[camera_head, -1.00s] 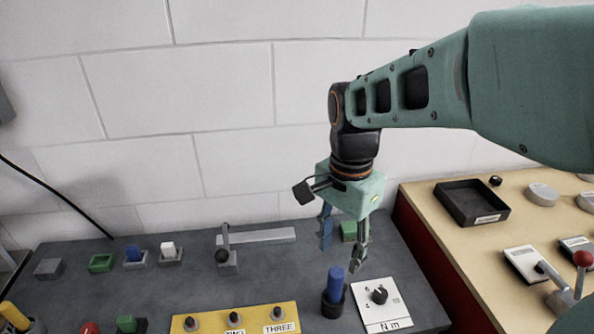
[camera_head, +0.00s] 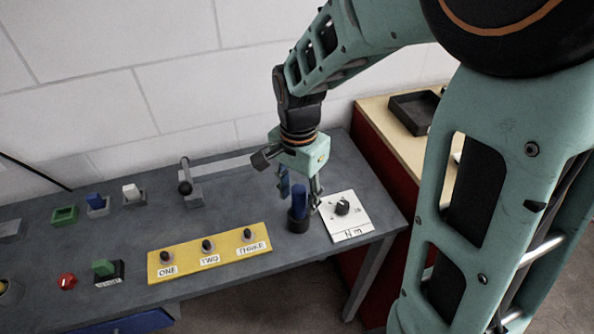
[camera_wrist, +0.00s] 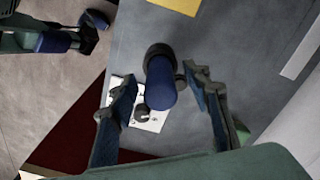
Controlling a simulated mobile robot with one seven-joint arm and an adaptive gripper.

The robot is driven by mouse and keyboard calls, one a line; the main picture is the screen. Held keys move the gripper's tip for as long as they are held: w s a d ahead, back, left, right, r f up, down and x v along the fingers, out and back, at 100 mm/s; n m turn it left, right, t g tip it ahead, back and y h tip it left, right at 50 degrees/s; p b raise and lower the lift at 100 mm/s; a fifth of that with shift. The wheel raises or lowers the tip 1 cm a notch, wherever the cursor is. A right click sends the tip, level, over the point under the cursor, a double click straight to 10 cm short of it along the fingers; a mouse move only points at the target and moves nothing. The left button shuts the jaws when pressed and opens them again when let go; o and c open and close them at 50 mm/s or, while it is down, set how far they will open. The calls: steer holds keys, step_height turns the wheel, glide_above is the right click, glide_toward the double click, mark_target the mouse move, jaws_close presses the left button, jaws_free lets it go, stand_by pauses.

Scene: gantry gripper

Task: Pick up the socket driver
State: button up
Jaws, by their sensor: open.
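The blue upright cylinder, which I take for the socket driver (camera_head: 298,200), stands in a black round holder (camera_head: 297,222) on the grey table. The wrist view shows the blue cylinder (camera_wrist: 160,85) from above, between the spread fingers. My gripper (camera_head: 300,190) is open and points down at the cylinder, with its fingertips around its upper part. In the wrist view my gripper (camera_wrist: 158,85) has one finger on each side, with a gap on both sides. The fingers partly hide the cylinder in the head view.
A white dial panel marked Nm (camera_head: 345,217) stands just right of the holder. A yellow panel with three knobs (camera_head: 208,252) lies to the left. A lever (camera_head: 186,180) stands further back. The wall (camera_head: 150,90) is behind the table (camera_head: 120,235).

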steer(key=shift+c, duration=0.2)
jaws_close()
steer(key=shift+r, duration=0.15)
